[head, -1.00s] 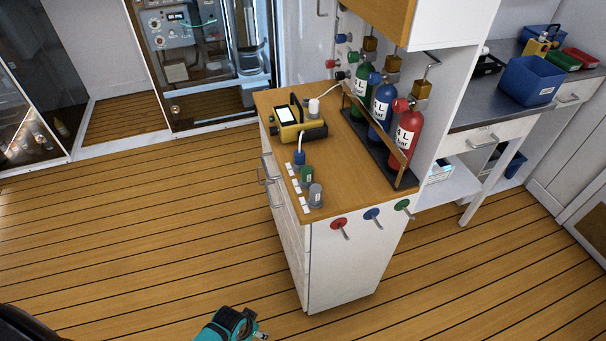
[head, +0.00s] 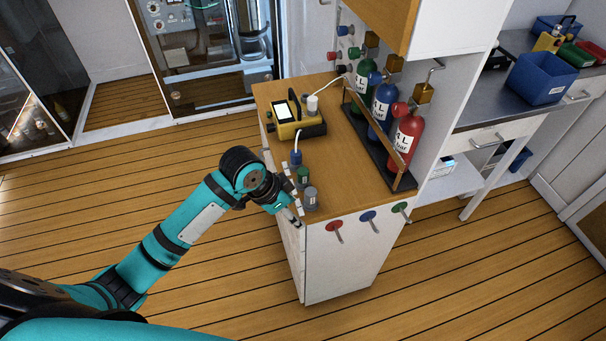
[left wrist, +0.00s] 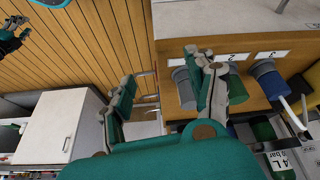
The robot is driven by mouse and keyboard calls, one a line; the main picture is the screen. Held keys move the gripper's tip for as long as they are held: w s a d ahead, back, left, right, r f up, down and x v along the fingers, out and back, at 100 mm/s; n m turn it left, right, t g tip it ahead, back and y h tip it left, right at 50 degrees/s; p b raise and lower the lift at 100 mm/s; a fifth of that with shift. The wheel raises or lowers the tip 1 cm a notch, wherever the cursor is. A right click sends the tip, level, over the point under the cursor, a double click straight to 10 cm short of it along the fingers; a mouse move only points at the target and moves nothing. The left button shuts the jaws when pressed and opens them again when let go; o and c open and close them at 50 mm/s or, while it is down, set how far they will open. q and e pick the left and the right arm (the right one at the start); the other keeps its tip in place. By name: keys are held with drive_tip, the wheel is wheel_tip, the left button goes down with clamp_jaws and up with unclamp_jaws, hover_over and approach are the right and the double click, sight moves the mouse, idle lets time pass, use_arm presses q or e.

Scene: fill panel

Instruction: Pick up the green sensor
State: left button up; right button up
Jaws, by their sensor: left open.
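The green sensor (head: 303,175) is a small upright cylinder near the left edge of the wooden counter (head: 345,165), between the blue sensor (head: 295,158) and the grey sensor (head: 311,197). My left gripper (head: 292,213) is at the counter's left edge beside the grey sensor, empty. In the left wrist view my left gripper (left wrist: 165,92) has its fingers spread apart. The green sensor (left wrist: 237,89) is there partly hidden behind one finger, with the grey sensor (left wrist: 184,86) and blue sensor (left wrist: 271,82) to either side. A dark, teal-marked part, perhaps my right gripper, shows at the upper left there.
A yellow device (head: 297,122) stands behind the sensors, with a white cable to the blue one. Green, blue and red bottles (head: 407,140) stand in a rack on the right. White labels line the counter's left edge. Floor (head: 130,200) left of the cabinet is clear.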

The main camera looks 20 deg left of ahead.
use_arm(q)
drive_tip(key=w+a+r+m, duration=0.2)
drive_tip(key=w+a+r, duration=0.1)
drive_tip(key=w+r, duration=0.4)
approach(303, 171)
drive_tip(key=shift+m+g, duration=0.3)
drive_tip(key=shift+g, duration=0.1)
drive_tip(key=p+x, duration=0.1)
drive_tip(key=x, duration=0.1)
drive_tip(key=p+x, duration=0.1)
drive_tip(key=x, duration=0.1)
drive_tip(key=shift+w+a+f, duration=0.15)
drive_tip(key=shift+w+f, duration=0.15)
drive_tip(key=x, duration=0.2)
drive_tip(key=p+x, duration=0.1)
drive_tip(key=x, duration=0.1)
drive_tip(key=shift+w+d+f, duration=0.15)
drive_tip(key=shift+d+f, duration=0.1)
drive_tip(key=shift+d, duration=0.1)
drive_tip(key=shift+w+d+f, duration=0.1)
drive_tip(key=shift+f, duration=0.3)
drive_tip(key=c, duration=1.1)
